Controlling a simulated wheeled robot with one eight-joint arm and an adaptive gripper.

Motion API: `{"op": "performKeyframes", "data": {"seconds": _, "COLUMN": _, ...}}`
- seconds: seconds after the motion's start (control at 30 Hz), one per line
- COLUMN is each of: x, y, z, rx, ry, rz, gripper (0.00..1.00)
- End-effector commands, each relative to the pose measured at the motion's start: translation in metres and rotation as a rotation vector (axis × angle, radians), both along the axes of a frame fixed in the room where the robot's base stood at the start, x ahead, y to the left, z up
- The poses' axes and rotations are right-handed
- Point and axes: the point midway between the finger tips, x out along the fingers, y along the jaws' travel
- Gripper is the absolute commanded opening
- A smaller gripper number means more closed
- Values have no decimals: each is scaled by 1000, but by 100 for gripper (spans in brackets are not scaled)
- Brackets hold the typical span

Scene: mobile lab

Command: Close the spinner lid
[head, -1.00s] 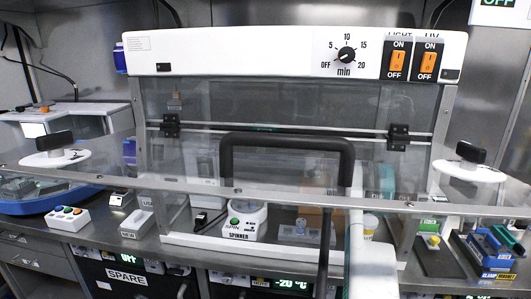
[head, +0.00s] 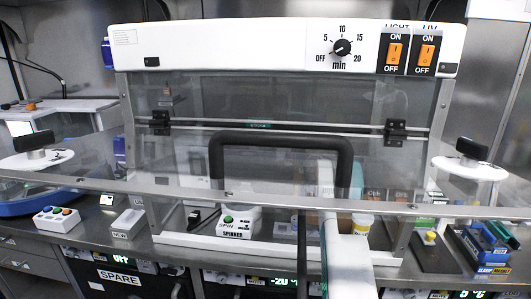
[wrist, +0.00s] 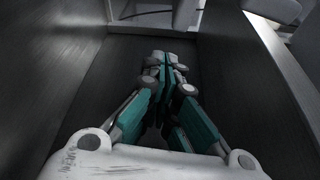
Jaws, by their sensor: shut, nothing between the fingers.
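The spinner (head: 238,222) is a small white box with a green button and the words SPIN and SPINNER. It stands on the cabinet floor, left of the middle in the head view. The cabinet's front bar and clear panel cross in front of its upper part, so I cannot make out its lid or how far open it is. My gripper (wrist: 165,68) shows in the wrist view with its teal-sided fingers together and nothing between them. In the head view my white arm reaches in right of the spinner, and the gripper itself cannot be made out.
A clear panel with a metal bar (head: 110,185) and black handle (head: 282,140) juts across the cabinet front. A blue rack (head: 485,245) stands outside at right, a button box (head: 56,220) at left.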

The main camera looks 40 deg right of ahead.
Motion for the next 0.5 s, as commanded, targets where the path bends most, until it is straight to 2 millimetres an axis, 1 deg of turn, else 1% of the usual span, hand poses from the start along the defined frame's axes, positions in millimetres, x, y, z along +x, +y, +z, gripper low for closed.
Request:
{"op": "performKeyframes", "data": {"seconds": 0.2, "x": -12, "y": 14, "z": 3, "rx": 0, "ry": 0, "rz": 0, "gripper": 0}}
{"op": "performKeyframes", "data": {"seconds": 0.5, "x": -16, "y": 20, "z": 4, "rx": 0, "ry": 0, "rz": 0, "gripper": 0}}
